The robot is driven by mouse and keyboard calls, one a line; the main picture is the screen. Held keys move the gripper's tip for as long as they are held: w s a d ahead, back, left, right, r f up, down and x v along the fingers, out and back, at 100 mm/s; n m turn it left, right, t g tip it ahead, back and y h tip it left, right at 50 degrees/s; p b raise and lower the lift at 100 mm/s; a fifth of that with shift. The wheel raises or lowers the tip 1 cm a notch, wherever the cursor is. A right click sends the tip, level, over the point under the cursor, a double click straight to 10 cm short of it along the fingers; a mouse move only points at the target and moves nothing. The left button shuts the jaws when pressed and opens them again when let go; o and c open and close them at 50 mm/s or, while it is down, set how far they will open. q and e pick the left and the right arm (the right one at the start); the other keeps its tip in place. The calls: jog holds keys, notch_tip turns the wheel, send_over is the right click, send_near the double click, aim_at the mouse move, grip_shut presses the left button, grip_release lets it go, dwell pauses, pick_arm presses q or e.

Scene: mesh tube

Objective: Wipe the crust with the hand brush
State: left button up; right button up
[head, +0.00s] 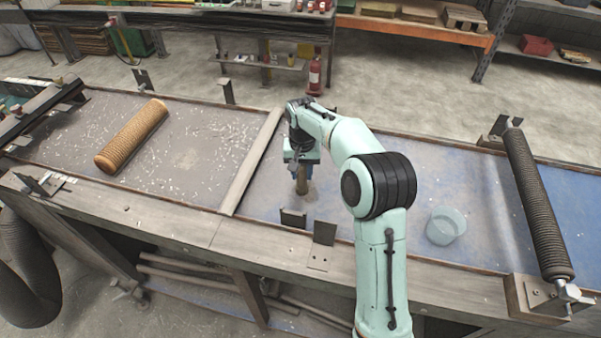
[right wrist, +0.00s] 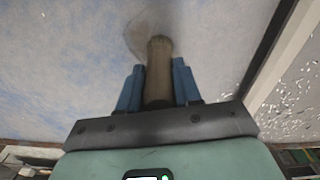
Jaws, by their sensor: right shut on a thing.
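My right gripper (head: 303,170) reaches down over the bluish-grey table panel, just right of the wooden divider. Its blue fingers are shut on a brown, upright handle (head: 302,186), which I take to be the hand brush. In the right wrist view the handle (right wrist: 158,62) stands between the two fingers (right wrist: 158,85). Beyond its far end is a dark grey, smudged patch (right wrist: 148,28), which may be bristles or the crust; I cannot tell which. No crust can be clearly made out in the head view. My left gripper is not in view.
A ribbed orange-brown roll (head: 133,137) lies on the left panel among white flecks (head: 190,160). A translucent cup (head: 446,226) stands right of my arm. A dark ribbed tube (head: 537,200) spans the right side. Small metal brackets (head: 323,234) stand on the near edge.

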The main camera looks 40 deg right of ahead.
jog(key=shift+w+d+p, duration=0.3)
jog(key=shift+w+d, duration=0.05)
jog(key=shift+d, duration=0.2)
jog(key=shift+w+d, duration=0.6)
jog(key=shift+d, duration=0.2)
jog(key=shift+w+d, duration=0.6)
jog(key=shift+d, duration=0.15)
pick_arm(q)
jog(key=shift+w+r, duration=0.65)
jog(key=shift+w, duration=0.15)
pick_arm(e)
jog(key=shift+r, duration=0.1)
